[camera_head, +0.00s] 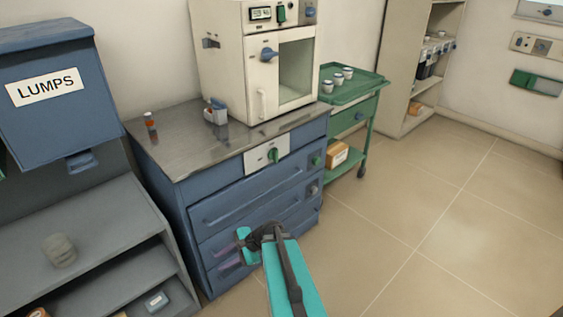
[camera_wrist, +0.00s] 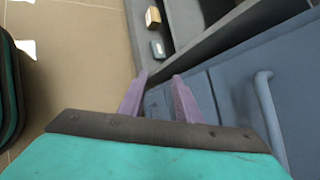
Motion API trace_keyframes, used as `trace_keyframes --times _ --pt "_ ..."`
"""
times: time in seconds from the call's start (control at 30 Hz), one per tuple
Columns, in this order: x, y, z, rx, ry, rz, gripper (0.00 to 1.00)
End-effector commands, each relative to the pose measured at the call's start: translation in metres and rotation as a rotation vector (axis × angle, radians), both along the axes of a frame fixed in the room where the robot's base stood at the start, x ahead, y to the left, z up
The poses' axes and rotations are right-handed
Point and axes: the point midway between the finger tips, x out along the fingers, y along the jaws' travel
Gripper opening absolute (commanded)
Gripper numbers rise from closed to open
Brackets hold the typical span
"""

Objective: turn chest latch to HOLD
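The blue drawer chest (camera_head: 265,200) stands in the middle of the head view with a metal worktop. A white plate with a green knob (camera_head: 272,155), likely the chest latch, is on its upper front. I cannot read any HOLD marking there. My gripper (camera_head: 228,261) is low in front of the chest's lower drawers, below and left of the plate. In the wrist view its two purple fingers (camera_wrist: 160,77) are apart with nothing between them. The wrist view shows the blue chest front with a bar handle (camera_wrist: 266,105), but no latch.
A white furnace (camera_head: 262,60), a small bottle (camera_head: 151,122) and a small white item (camera_head: 215,113) stand on the worktop. Grey shelves (camera_head: 90,225) and a blue LUMPS bin (camera_head: 45,85) are left. A green cart (camera_head: 352,90) is right. The right floor is open.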

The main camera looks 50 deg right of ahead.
Motion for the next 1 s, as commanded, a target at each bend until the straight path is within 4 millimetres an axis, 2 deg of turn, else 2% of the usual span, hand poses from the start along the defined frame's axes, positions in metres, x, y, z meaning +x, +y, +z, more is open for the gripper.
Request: trace_keyframes --times 0.03,0.2,0.43,0.57,0.7,0.8,0.9,1.0 --pt "0.006 -0.021 0.007 0.03 -0.02 -0.07 0.3" --pt "0.02 -0.086 0.046 0.155 -0.09 -0.294 0.3" --pt "0.017 -0.179 0.105 0.338 -0.205 -0.564 0.3" --pt "0.004 -0.233 0.14 0.448 -0.282 -0.699 0.3" --pt "-0.018 -0.288 0.18 0.567 -0.371 -0.823 0.3" --pt "-0.037 -0.32 0.205 0.644 -0.43 -0.892 0.3" --pt "-0.052 -0.343 0.225 0.703 -0.476 -0.938 0.3" --pt "-0.063 -0.357 0.238 0.741 -0.506 -0.964 0.3"
